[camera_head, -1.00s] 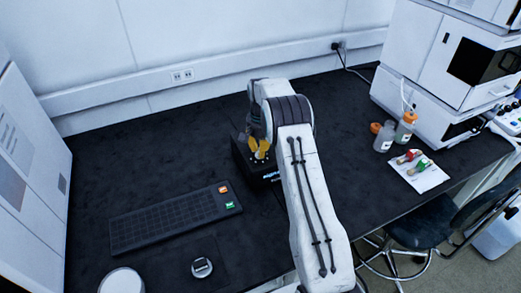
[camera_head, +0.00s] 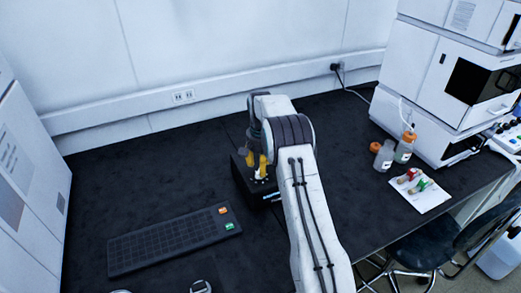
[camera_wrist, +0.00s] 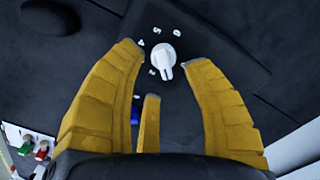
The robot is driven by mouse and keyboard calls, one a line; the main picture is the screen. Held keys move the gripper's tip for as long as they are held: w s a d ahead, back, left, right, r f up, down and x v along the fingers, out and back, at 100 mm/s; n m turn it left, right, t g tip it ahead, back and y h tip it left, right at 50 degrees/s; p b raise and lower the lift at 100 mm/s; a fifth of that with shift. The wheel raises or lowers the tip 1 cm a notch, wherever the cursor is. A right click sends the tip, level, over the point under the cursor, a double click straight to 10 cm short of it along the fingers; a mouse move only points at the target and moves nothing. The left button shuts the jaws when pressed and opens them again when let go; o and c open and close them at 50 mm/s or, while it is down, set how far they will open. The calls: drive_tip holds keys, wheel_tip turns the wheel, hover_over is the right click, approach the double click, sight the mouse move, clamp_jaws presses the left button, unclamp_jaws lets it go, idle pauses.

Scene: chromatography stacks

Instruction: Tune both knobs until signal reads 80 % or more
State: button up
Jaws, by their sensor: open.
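A black box (camera_head: 243,180) stands on the dark bench, partly hidden behind my arm. In the wrist view its white pointer knob (camera_wrist: 163,57) sits on a dark face with white digits around it. The knob's pointer is toward the bottom of the picture. My gripper (camera_wrist: 165,66) is open, its yellow fingers spread on either side of the knob in the picture; I cannot tell whether they touch it. In the head view the gripper (camera_head: 257,166) is over the box. A small blue patch (camera_wrist: 135,110) shows between the fingers. The signal reading and a second knob cannot be made out.
A black keyboard-like panel (camera_head: 170,240) with orange and green keys lies left of the box. Bottles (camera_head: 384,154) and a white sheet (camera_head: 422,194) with red and green items are at right, beside a white instrument stack (camera_head: 445,90). A chair stands in front.

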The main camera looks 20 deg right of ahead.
wheel_tip(320, 180, up, 10)
drive_tip(key=shift+f, duration=0.2)
idle(0.8)
drive_tip(key=f+n, duration=0.1)
drive_tip(key=f, duration=0.1)
drive_tip(key=s+f+n, duration=0.1)
drive_tip(key=f, duration=0.2)
drive_tip(key=f+n, duration=0.2)
drive_tip(key=shift+s+a+f, duration=0.2)
drive_tip(key=shift+s+f, duration=0.1)
drive_tip(key=shift+f, duration=0.1)
drive_tip(key=s+a+r+n, duration=0.1)
drive_tip(key=s+a+r, duration=0.2)
drive_tip(key=s, duration=0.8)
drive_tip(key=s+a+r+n, duration=0.2)
drive_tip(key=s+a+r, duration=0.2)
drive_tip(key=s, duration=0.7)
drive_tip(key=s+a+r+n, duration=0.1)
drive_tip(key=s+a+r, duration=0.2)
drive_tip(key=s, duration=0.8)
wheel_tip(320, 180, up, 6)
drive_tip(key=s+a+n+t, duration=0.1)
drive_tip(key=s+a+t, duration=0.1)
drive_tip(key=t, duration=0.2)
drive_tip(key=shift+a+r, duration=0.15)
